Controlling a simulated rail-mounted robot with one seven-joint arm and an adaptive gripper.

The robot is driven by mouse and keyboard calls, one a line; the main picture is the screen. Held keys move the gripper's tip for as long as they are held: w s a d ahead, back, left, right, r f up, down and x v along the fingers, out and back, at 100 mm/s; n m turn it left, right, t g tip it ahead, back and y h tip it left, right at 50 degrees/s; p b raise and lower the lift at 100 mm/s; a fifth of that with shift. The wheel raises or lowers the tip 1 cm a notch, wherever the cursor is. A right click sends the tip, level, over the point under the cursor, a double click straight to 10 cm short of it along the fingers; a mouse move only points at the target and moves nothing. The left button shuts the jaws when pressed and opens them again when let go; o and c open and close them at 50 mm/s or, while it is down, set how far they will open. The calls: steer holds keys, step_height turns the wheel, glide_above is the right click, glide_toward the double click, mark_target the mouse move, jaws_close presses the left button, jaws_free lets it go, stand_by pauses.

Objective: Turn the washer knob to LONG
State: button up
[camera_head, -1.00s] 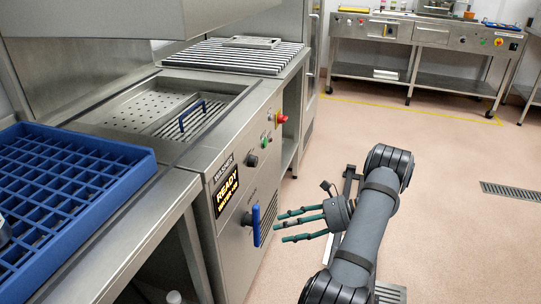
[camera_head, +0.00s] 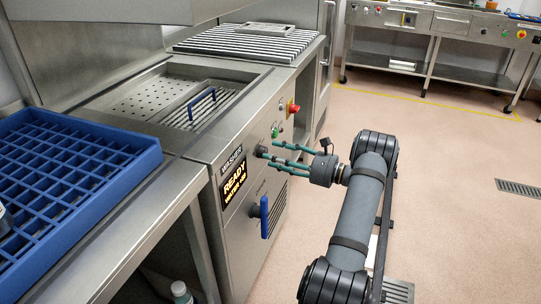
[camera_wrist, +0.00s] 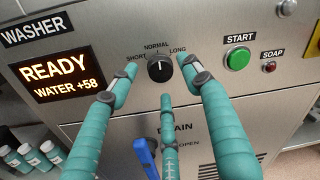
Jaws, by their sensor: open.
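The washer (camera_head: 240,215) stands left of my arm with its front panel facing right. The black knob (camera_wrist: 160,69) shows in the wrist view below the labels SHORT, NORMAL and LONG; its white mark points up toward NORMAL. In the head view the knob (camera_head: 261,151) is partly hidden by my fingertips. My gripper (camera_wrist: 160,82) is open, with two teal fingers either side of the knob and a third below it. I cannot tell whether any finger touches it. The display (camera_wrist: 62,73) reads READY, WATER +58.
A green START button (camera_wrist: 237,58) and a red SOAP button (camera_wrist: 269,67) lie right of the knob. A red emergency stop (camera_head: 293,110) sits farther along. The blue DRAIN lever (camera_wrist: 146,157) is below. A blue rack (camera_head: 75,200) stands at left.

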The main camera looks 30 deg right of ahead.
steer(key=shift+x, duration=1.05)
steer(key=shift+c, duration=1.3)
steer(key=c, duration=0.9)
